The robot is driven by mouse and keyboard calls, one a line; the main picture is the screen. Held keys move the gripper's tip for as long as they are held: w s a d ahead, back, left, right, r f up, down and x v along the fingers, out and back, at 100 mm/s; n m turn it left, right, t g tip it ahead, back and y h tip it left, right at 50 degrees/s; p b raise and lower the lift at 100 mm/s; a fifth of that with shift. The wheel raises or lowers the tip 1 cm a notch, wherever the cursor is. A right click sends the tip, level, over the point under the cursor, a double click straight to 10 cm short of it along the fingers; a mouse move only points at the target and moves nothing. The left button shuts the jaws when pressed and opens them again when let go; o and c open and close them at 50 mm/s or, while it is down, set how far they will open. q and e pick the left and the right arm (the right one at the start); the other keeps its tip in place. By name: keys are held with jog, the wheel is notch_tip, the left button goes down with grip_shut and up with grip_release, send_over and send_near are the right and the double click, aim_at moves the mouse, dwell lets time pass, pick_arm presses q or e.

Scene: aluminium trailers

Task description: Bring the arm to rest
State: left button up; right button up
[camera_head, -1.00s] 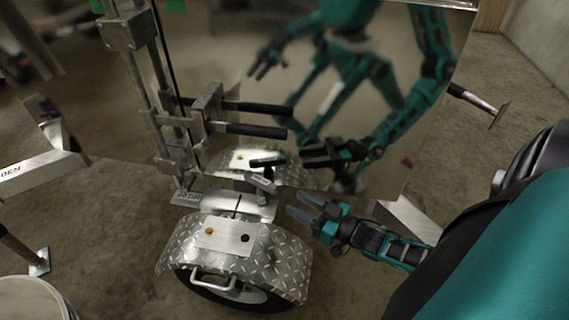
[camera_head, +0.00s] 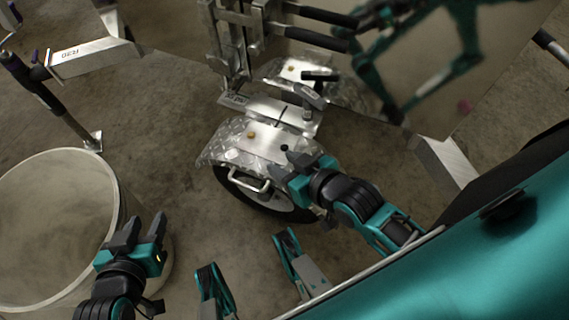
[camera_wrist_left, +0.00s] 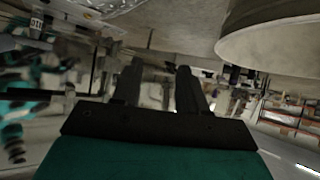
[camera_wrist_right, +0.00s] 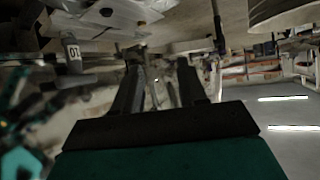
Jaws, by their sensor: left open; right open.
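My left gripper (camera_head: 143,228) is at the lower left of the head view, beside the pale round drum, with its fingers pointing up the picture. Its two fingers stand apart with nothing between them in the left wrist view (camera_wrist_left: 160,75). My right gripper (camera_head: 300,160) is in front of the trailer's diamond-plate fender (camera_head: 232,150) and hides part of it and of the wheel. Whether it touches the fender cannot be told. In the right wrist view its fingers (camera_wrist_right: 158,72) are apart and empty.
The pale drum (camera_head: 112,165) stands at the left. A shiny trailer panel (camera_head: 500,70) at the upper right mirrors my arms. A metal beam (camera_head: 95,58) with a jack leg (camera_head: 88,137) is at the upper left. Bare concrete floor (camera_head: 165,130) lies between drum and fender.

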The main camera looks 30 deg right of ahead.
jog(key=shift+s+a+r+g, duration=0.3)
jog(key=shift+s+a+r, duration=0.05)
jog(key=shift+a+r, duration=0.05)
pick_arm(q)
jog(key=s+a+r+y+p, duration=0.1)
jog(key=a+r+p, duration=0.2)
jog(key=r+p, duration=0.9)
jog(key=shift+s+a+r+p, duration=0.3)
jog(key=shift+s+r+p, duration=0.1)
jog(key=shift+p, duration=2.85)
pick_arm(e)
jog(key=s+d+r+h, duration=0.1)
jog(key=s+d+r, duration=0.1)
jog(key=r, duration=1)
jog(key=shift+d+r, duration=0.4)
jog(key=shift+d, duration=0.4)
